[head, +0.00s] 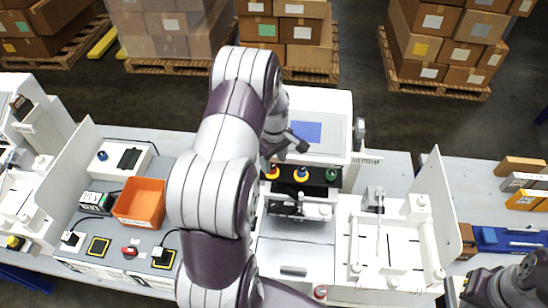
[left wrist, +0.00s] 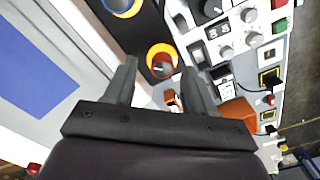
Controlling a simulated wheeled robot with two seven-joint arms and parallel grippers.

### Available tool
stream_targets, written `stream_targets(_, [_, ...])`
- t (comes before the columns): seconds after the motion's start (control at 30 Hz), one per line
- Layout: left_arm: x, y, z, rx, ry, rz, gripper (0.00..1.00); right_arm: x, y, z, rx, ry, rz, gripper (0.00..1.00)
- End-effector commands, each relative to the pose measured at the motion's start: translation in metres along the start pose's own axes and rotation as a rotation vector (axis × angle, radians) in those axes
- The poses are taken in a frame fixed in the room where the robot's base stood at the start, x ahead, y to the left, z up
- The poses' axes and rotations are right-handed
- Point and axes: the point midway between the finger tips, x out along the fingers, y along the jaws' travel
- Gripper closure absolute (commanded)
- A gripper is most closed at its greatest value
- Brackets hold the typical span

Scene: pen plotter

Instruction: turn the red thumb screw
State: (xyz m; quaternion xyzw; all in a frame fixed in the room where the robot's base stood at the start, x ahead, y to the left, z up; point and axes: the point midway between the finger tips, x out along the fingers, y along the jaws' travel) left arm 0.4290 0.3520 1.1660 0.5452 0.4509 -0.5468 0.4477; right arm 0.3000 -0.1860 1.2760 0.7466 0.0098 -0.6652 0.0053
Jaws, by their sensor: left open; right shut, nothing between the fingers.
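The red thumb screw (left wrist: 163,64) shows in the left wrist view as a red knob inside a yellow-orange ring on a black panel. In the head view the screw (head: 272,173) is at the left end of a row, partly hidden by my left gripper. My left gripper (head: 286,150) is above the panel. In the left wrist view its open fingers (left wrist: 159,68) stand either side of the screw in the picture, with nothing held; whether they touch it I cannot tell. My right gripper (head: 470,290) is at the lower right corner of the head view, partly out of frame, away from the panel.
A blue knob (head: 301,174) and a green knob (head: 331,175) sit beside the screw on the panel. A machine with a blue screen (head: 306,131) stands behind. An orange bin (head: 139,202) and a red switch (head: 130,250) are at the left. A white divider (head: 437,200) stands at the right.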

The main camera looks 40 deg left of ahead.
Motion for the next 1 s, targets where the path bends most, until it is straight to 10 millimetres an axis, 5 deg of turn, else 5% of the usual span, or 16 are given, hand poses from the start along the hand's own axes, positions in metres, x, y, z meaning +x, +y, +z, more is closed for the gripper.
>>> stream_targets(0.47, [0.020,0.000,0.000,0.001,0.001,0.002,0.45,-0.008,0.000,-0.001,0.000,0.000,0.000,1.00])
stream_targets(0.63, [0.019,0.001,0.000,0.001,0.001,0.002,0.97,-0.008,0.000,-0.001,0.000,0.000,0.000,1.00])
stream_targets(1.0, [0.020,0.001,-0.001,0.040,0.002,0.003,1.00,-0.005,0.000,0.000,0.000,0.000,0.000,1.00])
